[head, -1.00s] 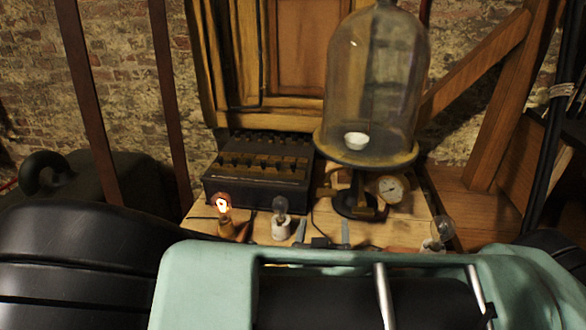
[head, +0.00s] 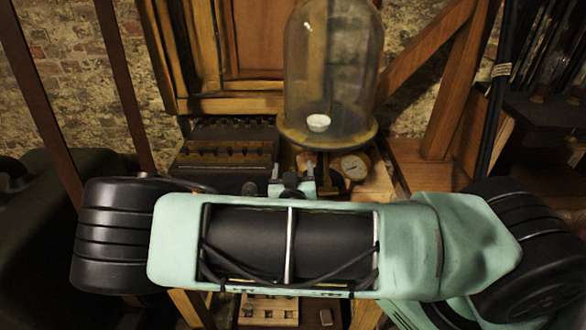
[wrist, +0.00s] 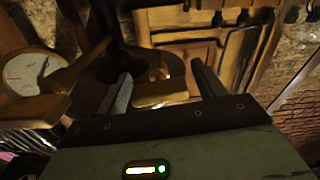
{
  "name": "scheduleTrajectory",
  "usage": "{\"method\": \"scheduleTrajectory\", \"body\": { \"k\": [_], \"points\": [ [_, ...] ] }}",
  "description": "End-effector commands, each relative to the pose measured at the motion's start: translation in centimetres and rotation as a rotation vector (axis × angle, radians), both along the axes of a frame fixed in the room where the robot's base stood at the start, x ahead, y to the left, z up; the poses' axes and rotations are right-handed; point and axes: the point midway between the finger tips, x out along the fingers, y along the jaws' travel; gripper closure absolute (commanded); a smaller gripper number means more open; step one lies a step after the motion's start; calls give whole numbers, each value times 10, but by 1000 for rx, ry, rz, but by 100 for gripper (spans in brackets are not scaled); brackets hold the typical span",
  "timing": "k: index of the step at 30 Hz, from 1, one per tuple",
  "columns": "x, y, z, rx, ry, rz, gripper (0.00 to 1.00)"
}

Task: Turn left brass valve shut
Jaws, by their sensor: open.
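The bell jar (head: 335,65) stands on its round plate above the bench, with a pale dial gauge (head: 355,167) below right. In the wrist view, which looks upside down, a brass valve (wrist: 160,93) shows between the fingers of my gripper (wrist: 160,70). The fingers are apart and empty, one on each side of it; I cannot tell whether they touch it. A second brass fitting (wrist: 62,88) sits beside the gauge (wrist: 28,73) at the left. In the head view my gripper (head: 298,180) is in front of the jar's stand, and the left valve is hidden behind it.
A dark box with rows of knobs (head: 225,152) stands left of the jar. A small white bowl (head: 318,123) is inside the glass. Wooden posts (head: 460,100) rise at the right. My arm covers the bench front.

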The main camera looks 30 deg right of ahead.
Motion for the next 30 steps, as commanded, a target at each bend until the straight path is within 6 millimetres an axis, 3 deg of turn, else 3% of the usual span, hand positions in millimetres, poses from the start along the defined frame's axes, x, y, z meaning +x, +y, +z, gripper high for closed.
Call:
{"method": "scheduleTrajectory", "body": {
  "k": [5, 10, 11, 29, 30],
  "points": [
    [0, 0, 0, 0, 0, 0, 31],
    [0, 0, 0, 0, 0, 0, 73],
    [0, 0, 0, 0, 0, 0, 76],
    [-1, 0, 0, 117, -79, -1, 75],
    [-1, 0, 0, 117, -79, -1, 47]
  ]
}}
